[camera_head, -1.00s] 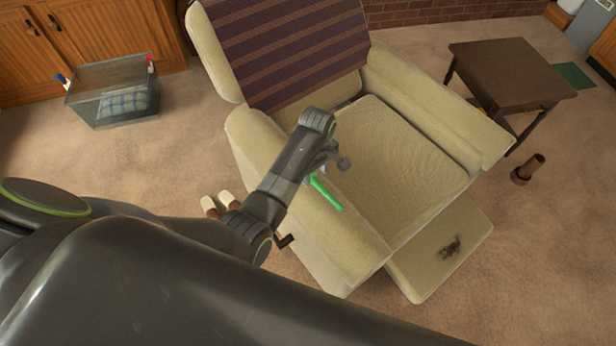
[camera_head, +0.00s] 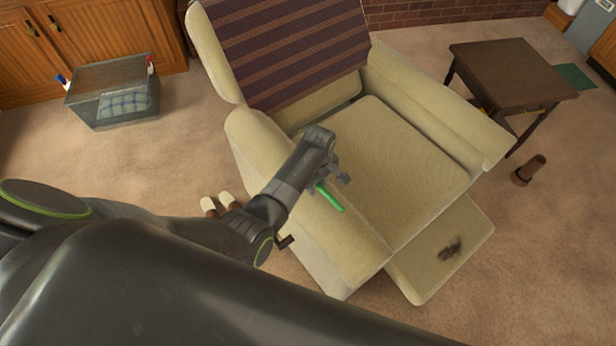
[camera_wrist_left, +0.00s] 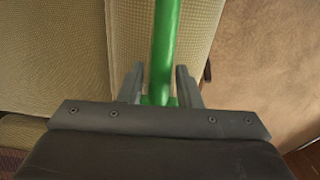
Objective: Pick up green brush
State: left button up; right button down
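The green brush (camera_head: 330,198) lies on the near armrest of the beige armchair (camera_head: 400,160); its head is hidden under my gripper. My left gripper (camera_head: 332,182) is right over the upper end of the brush, pointing down at the armrest. In the left wrist view the green handle (camera_wrist_left: 165,45) runs between the two fingers of the left gripper (camera_wrist_left: 161,84). My right gripper is not in view.
The armchair has a striped blanket (camera_head: 290,50) over its back and a dark smudge (camera_head: 450,248) on its footrest. A dark side table (camera_head: 510,70) and a brown cylinder (camera_head: 528,170) stand to the right. A clear bin (camera_head: 112,92) sits at the left.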

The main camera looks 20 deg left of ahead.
pick_arm(q)
grip_shut()
jog(key=shift+r, duration=0.1)
notch_tip(320, 180, up, 10)
jog(key=shift+f+p, duration=0.1)
jog(key=shift+p, duration=0.55)
jog(key=shift+c, duration=2)
grip_release()
jog(key=shift+c, duration=0.8)
jog(key=shift+d, duration=0.15)
